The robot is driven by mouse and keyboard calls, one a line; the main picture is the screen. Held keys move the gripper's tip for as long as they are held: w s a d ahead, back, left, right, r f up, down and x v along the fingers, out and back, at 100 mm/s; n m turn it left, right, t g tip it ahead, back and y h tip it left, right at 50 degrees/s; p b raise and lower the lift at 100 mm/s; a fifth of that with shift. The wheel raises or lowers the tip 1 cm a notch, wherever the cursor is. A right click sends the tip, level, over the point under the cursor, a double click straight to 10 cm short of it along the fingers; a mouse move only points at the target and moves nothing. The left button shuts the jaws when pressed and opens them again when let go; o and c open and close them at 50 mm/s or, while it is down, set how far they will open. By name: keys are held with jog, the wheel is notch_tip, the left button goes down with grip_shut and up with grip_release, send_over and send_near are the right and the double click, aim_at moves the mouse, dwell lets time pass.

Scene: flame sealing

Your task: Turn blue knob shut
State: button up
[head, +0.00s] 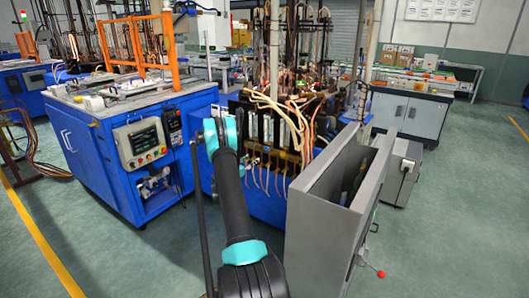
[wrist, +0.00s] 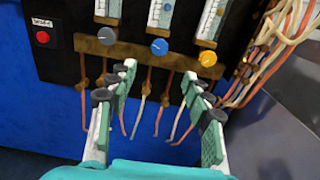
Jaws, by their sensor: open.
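The blue knob (wrist: 159,46) sits on a brass-coloured bar below a clear scaled tube in the wrist view. A grey knob (wrist: 107,36) is to its left and a yellow knob (wrist: 207,58) to its right. My gripper (wrist: 159,77) is open and empty, with green-padded fingers pointing toward the knob row. The blue knob lies beyond the fingertips, between their directions, and nothing touches it. In the head view, my arm reaches to the blue machine (head: 265,203); the blue knob is too small to make out there.
A red button (wrist: 43,37) is left of the knobs. Thin hoses (wrist: 143,104) hang below the bar between my fingers, and more hoses (wrist: 270,55) run at right. A grey open cabinet (head: 318,236) stands close right of my arm.

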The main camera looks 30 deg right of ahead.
aim_at(266, 149)
jog(key=x, duration=1.3)
jog(key=shift+d, duration=0.3)
jog(key=shift+c, duration=0.2)
jog(key=c, duration=1.1)
